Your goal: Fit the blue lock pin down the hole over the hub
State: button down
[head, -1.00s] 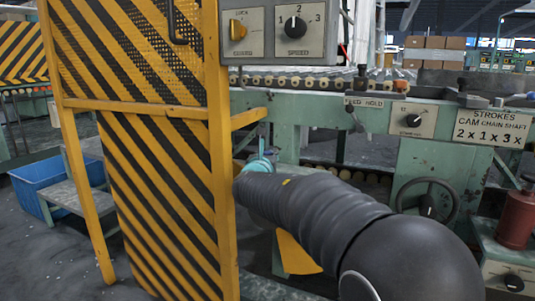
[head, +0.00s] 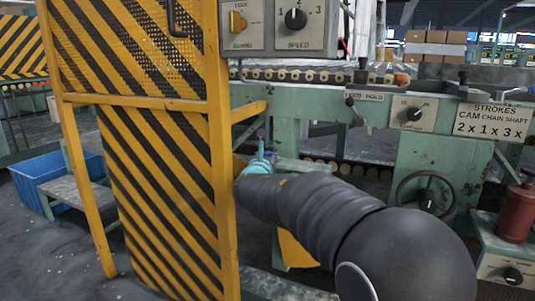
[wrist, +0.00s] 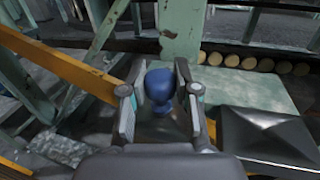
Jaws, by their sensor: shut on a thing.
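My gripper (wrist: 158,92) is shut on the blue lock pin (wrist: 160,85), whose rounded blue head shows between the two fingers in the wrist view. The lower end of the pin is hard to make out. In the head view my gripper (head: 257,165) shows small and teal at the far end of my dark arm, just right of the yellow guard post. A handwheel (head: 428,202) with a dark hub stands on the green machine at the right, well apart from my gripper. I cannot pick out the hole for the pin in either view.
A yellow and black striped guard (head: 160,190) stands close left of my gripper. A yellow bar (wrist: 60,60) runs left of the fingers in the wrist view. A dark, pyramid-shaped cover (wrist: 265,135) lies at right. A green machine frame (head: 290,110) with rollers stands behind.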

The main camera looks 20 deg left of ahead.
jog(key=shift+f, duration=0.6)
jog(key=c, duration=0.8)
grip_release()
jog(key=shift+o, duration=0.2)
jog(key=s+d, duration=0.2)
jog(key=s, duration=0.9)
jog(key=shift+s+d, duration=0.15)
jog(key=shift+s, duration=0.25)
